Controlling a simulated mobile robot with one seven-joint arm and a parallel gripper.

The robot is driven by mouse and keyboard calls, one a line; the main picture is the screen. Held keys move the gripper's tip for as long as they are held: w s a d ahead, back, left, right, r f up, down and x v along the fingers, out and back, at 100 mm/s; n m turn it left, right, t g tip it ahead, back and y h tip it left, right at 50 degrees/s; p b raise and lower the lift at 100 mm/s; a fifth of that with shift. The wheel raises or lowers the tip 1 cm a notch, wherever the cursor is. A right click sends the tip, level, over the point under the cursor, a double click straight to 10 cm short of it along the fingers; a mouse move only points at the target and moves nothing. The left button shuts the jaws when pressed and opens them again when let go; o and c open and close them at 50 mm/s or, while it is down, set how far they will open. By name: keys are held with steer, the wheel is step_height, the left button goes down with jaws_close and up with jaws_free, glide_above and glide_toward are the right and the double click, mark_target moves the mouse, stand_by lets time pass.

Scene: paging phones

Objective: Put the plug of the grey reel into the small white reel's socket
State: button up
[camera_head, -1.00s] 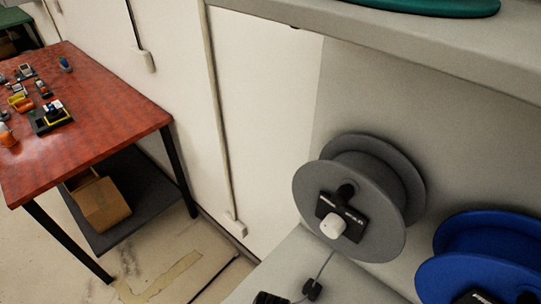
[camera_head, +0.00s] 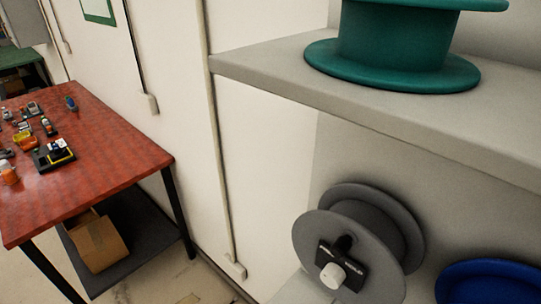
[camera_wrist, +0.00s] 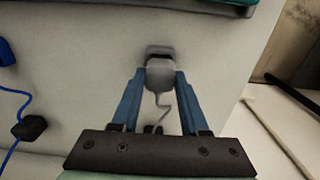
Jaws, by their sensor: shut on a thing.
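The grey reel (camera_head: 312,240) stands on the lower shelf in the head view, with a dark panel and a white knob on its face. In the wrist view, my gripper (camera_wrist: 161,78) is shut on a grey plug (camera_wrist: 160,75), its blue fingers on either side. A thin grey cord (camera_wrist: 161,108) runs from the plug back between the fingers. A dark edge shows just beyond the plug; I cannot tell what it is. I cannot make out the small white reel or its socket in either view. My gripper is not in the head view.
A teal reel (camera_head: 392,75) stands on the upper shelf (camera_head: 260,66). A blue reel (camera_head: 490,280) is at the lower right. In the wrist view, a blue cord (camera_wrist: 25,100) and a black block (camera_wrist: 30,127) lie at the left. A red table (camera_head: 100,140) holds small items.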

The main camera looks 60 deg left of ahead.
step_height(320, 180, up, 21)
steer(key=p, duration=1.4)
steer(key=shift+r+p, duration=0.15)
steer(key=shift+p, duration=0.15)
stand_by(0.3)
steer(key=shift+d, duration=0.1)
steer(key=w+d, duration=0.3)
steer(key=d, duration=0.7)
steer(key=w+d, duration=0.4)
steer(key=d, duration=0.6)
steer(key=shift+d, duration=0.35)
steer(key=shift+w, duration=0.15)
